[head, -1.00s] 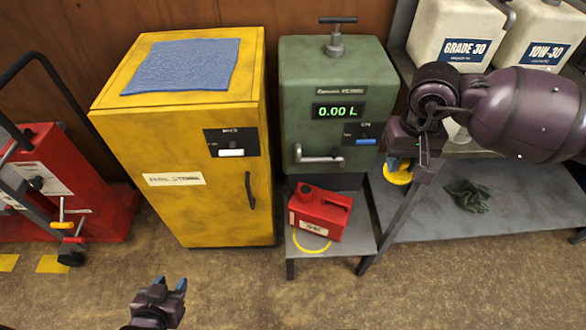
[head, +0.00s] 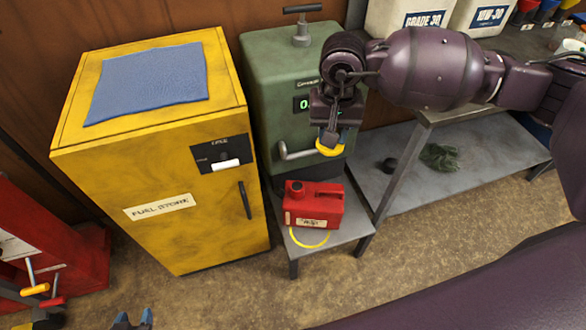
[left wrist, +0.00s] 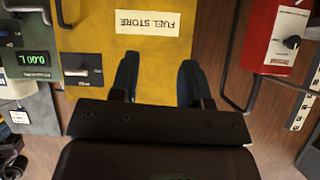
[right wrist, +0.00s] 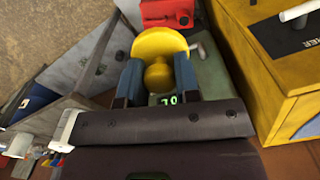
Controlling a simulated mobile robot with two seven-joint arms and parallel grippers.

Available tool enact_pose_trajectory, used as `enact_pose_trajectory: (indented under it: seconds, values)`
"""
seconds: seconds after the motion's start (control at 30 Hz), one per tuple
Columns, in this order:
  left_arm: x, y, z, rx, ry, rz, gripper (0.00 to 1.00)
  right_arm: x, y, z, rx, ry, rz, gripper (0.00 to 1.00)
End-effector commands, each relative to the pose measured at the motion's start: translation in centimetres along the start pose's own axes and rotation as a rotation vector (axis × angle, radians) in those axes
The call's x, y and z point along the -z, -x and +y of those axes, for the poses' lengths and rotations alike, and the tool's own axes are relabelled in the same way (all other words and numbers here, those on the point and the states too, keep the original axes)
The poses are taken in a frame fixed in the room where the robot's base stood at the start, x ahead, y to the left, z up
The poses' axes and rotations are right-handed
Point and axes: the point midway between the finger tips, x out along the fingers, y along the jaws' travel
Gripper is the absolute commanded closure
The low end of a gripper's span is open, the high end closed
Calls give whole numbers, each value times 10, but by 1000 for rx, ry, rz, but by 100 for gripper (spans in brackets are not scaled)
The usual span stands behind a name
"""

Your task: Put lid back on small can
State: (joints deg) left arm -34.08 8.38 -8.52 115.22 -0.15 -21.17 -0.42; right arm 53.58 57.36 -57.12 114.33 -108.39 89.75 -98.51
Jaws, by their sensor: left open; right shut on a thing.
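The small red can (head: 313,206) stands upright on the low grey shelf under the green dispenser, with a dark round spot on its raised spout at the top left. Part of it also shows at the top of the right wrist view (right wrist: 166,12). My right gripper (head: 330,138) is shut on the yellow lid (head: 329,150), above and a little right of the can and apart from it. In the right wrist view the lid (right wrist: 160,43) sits between the two blue fingers. My left gripper (head: 134,320) is open and empty at the bottom edge, low before the yellow cabinet.
The green dispenser (head: 262,85) with its lever handle (head: 295,152) stands just behind the lid. The yellow fuel store cabinet (head: 150,225) is on the left. A workbench with a lower shelf (head: 480,172) holds a green rag (head: 439,157) on the right. A yellow ring (head: 310,240) marks the can's shelf.

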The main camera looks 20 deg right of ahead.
Motion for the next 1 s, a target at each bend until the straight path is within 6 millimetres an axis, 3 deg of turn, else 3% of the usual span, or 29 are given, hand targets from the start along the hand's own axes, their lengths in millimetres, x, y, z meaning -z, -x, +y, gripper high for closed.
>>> enact_pose_trajectory:
  seconds: [0.03, 0.57, 1.0]
  values:
    - [-8, -5, 1, -2, -5, -4, 57, 6, -14, -4, -2, -85, -8, 92]
    - [-23, -32, 8, -14, -54, 14, 57, 68, -80, -31, -9, -1108, -10, 92]
    - [-47, -50, 12, -26, -96, -7, 57, 112, -154, -46, -19, -1955, -6, 92]
